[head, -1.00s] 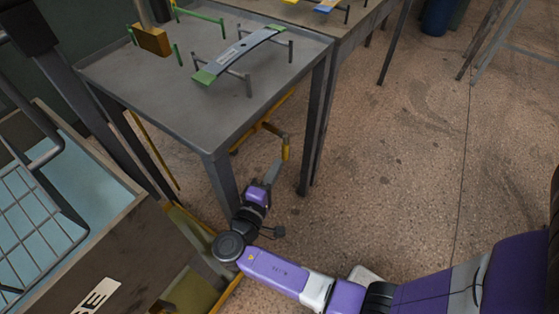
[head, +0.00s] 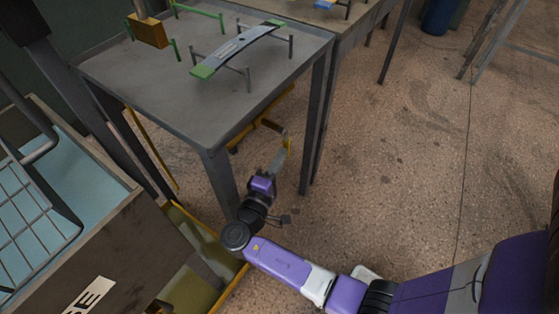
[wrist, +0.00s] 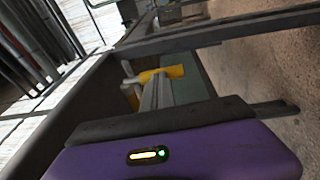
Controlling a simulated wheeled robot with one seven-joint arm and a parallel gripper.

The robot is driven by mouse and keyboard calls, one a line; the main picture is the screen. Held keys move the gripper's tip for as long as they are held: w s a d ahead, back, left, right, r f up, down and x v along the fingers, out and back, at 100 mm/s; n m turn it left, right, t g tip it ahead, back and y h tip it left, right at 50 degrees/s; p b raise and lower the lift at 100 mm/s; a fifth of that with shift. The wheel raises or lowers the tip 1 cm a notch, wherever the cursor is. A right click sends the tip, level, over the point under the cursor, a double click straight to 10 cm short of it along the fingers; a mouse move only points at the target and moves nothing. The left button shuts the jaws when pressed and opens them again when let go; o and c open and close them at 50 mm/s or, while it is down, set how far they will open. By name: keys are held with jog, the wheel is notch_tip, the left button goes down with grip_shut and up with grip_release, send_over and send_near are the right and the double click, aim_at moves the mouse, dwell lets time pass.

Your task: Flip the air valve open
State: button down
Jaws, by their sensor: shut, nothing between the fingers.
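The air valve appears to be the yellow handle (head: 288,146) low beneath the edge of the grey table in the head view. In the wrist view the yellow handle (wrist: 162,73) lies across the far end of my fingers. My gripper (head: 281,155) is shut and empty, with its fingertips at the handle; I cannot tell whether they touch it. The fingers (wrist: 155,94) also show in the wrist view, pointing away from the purple wrist housing. The valve's body is mostly hidden, so its exact setting cannot be read.
The grey metal table (head: 140,85) stands above and behind my gripper, with a leg (head: 220,182) close to its left. A curved spring strip (head: 238,50) rests on posts on top. Floor is open to the right.

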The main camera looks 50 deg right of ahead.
jog(key=d+h+b, duration=0.1)
jog(key=b, duration=0.2)
jog(key=d+f+n+t+h+b, duration=0.1)
jog(key=h+b, duration=0.1)
jog(key=b, duration=0.1)
jog(key=d+t+h+b, duration=0.1)
jog(key=h+b, duration=0.1)
jog(key=b, duration=0.2)
jog(key=shift+d+f+n, duration=0.3)
jog(key=shift+d+f, duration=0.05)
jog(key=shift+f, duration=0.05)
jog(key=s+b+x, duration=0.1)
jog(key=b+x, duration=0.2)
jog(key=x, duration=0.4)
jog(key=shift+d+r, duration=0.3)
jog(key=shift+r, duration=0.15)
jog(key=shift+s, duration=0.1)
